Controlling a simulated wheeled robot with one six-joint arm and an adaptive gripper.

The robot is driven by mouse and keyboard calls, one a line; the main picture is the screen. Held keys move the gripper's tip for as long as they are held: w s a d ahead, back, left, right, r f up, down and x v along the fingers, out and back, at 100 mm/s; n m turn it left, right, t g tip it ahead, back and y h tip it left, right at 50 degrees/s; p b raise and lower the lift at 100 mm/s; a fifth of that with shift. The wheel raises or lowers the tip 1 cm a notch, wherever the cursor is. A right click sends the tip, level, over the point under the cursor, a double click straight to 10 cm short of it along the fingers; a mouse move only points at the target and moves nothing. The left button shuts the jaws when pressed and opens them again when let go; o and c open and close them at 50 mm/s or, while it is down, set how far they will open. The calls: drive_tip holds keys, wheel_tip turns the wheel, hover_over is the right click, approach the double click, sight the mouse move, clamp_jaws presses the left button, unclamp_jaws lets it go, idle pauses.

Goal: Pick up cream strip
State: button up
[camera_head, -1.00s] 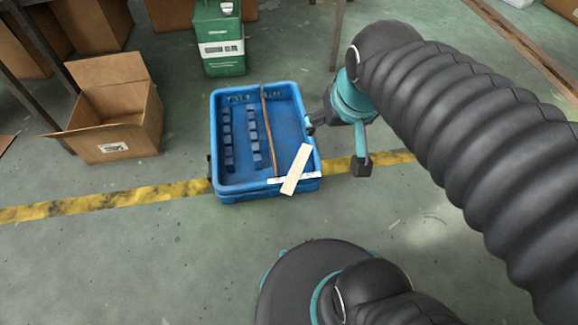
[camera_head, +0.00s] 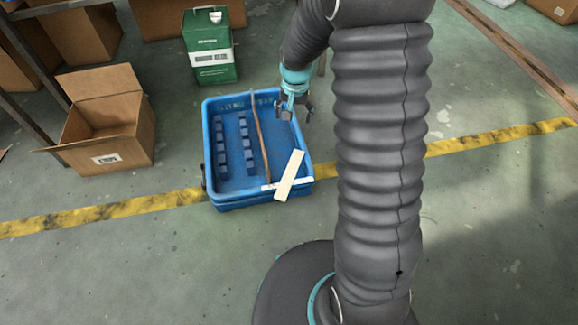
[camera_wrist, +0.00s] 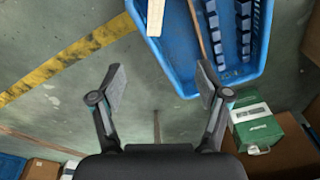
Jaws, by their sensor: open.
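The cream strip (camera_head: 289,175) lies slantwise across the near right corner of the blue tray (camera_head: 206,150), with its lower end over the rim. It also shows at the top edge of the wrist view (camera_wrist: 155,17), partly cut off. My gripper (camera_head: 294,110) is open and empty at the tray's far right side, above and beyond the strip. In the wrist view the spread fingers of my gripper (camera_wrist: 161,76) have only floor and the tray's edge beyond them, apart from the strip.
A brown stick (camera_head: 258,135) runs lengthwise in the tray, beside two rows of blue blocks (camera_head: 222,145). A white strip (camera_head: 305,181) lies along the near rim. A green box (camera_head: 210,60) stands behind the tray and an open carton (camera_head: 103,145) to the left. Floor in front is clear.

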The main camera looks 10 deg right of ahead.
drive_tip(key=m+g, duration=0.1)
hover_over(291, 171)
wheel_tip(291, 171, down, 13)
drive_tip(key=shift+m+g, duration=0.3)
drive_tip(key=shift+m, duration=0.1)
drive_tip(key=f, duration=0.8)
drive_tip(key=w+f, duration=0.1)
drive_tip(key=f, duration=0.2)
drive_tip(key=shift+f+p, duration=0.4)
drive_tip(key=shift+s+f, duration=0.25)
drive_tip(key=shift+f, duration=1.35)
drive_tip(key=shift+s+f, duration=0.2)
drive_tip(key=shift+f, duration=1.35)
drive_tip(key=c, duration=1.1)
